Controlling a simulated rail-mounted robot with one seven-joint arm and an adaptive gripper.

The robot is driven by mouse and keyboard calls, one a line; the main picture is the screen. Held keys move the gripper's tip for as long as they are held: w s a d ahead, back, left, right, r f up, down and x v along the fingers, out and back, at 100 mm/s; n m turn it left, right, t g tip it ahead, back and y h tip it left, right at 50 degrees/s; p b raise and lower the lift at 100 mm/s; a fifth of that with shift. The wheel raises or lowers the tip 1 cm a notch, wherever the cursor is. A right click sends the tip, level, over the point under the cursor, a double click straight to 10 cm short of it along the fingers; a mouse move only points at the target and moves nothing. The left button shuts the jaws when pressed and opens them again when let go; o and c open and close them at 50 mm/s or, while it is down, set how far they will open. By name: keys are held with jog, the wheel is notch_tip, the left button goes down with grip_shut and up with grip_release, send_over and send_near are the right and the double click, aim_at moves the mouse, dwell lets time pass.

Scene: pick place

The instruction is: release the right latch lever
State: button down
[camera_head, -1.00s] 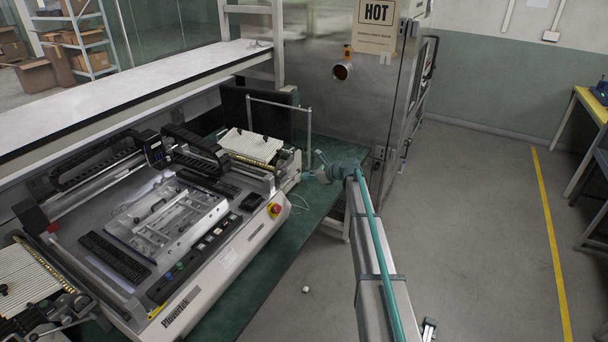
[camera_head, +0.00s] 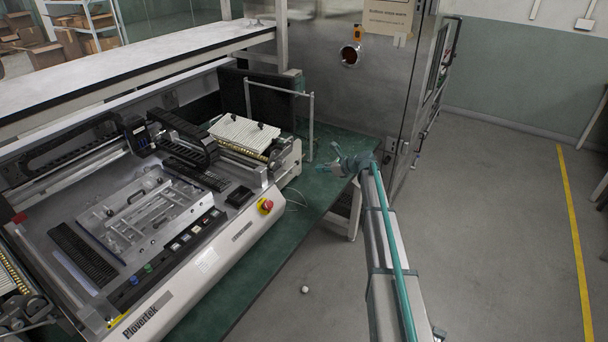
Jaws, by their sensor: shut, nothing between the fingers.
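A silver clamping fixture (camera_head: 143,213) with bars and small fittings lies on the bed of the Plovertek machine (camera_head: 205,262). The right latch lever is too small to pick out for certain among the fixture's fittings. My gripper (camera_head: 322,168) is small in the picture, at the far end of my arm, above the green bench top (camera_head: 330,199). It is right of the machine and well apart from the fixture. Its fingers look shut and I see nothing held in them.
A red stop button (camera_head: 265,206) sits at the machine's front right corner. A ribbed white feeder (camera_head: 243,132) and a metal rail frame (camera_head: 280,105) stand behind it. A steel cabinet (camera_head: 345,85) rises beyond the gripper. A small white object (camera_head: 304,289) lies on open floor.

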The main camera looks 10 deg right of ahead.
jog(key=shift+f+b, duration=0.65)
jog(key=shift+f, duration=0.5)
jog(key=p+x, duration=0.3)
jog(key=x, duration=0.7)
jog(key=shift+w+r+p, duration=0.1)
jog(key=shift+r+p, duration=0.1)
jog(key=shift+p, duration=0.2)
jog(key=r+p, duration=0.2)
jog(key=r, duration=0.1)
jog(key=shift+a+r, duration=0.35)
jog(key=shift+a, duration=0.05)
notch_tip(320, 180, up, 10)
jog(key=s+a+n+t+h+b, duration=0.1)
jog(key=s+n+t+h+b, duration=0.1)
jog(key=b, duration=0.7)
jog(key=n+t, duration=0.1)
jog(key=n, duration=0.1)
jog(key=shift+a+n+t+b, duration=0.3)
jog(key=shift+t+b, duration=0.05)
jog(key=shift+t, duration=0.05)
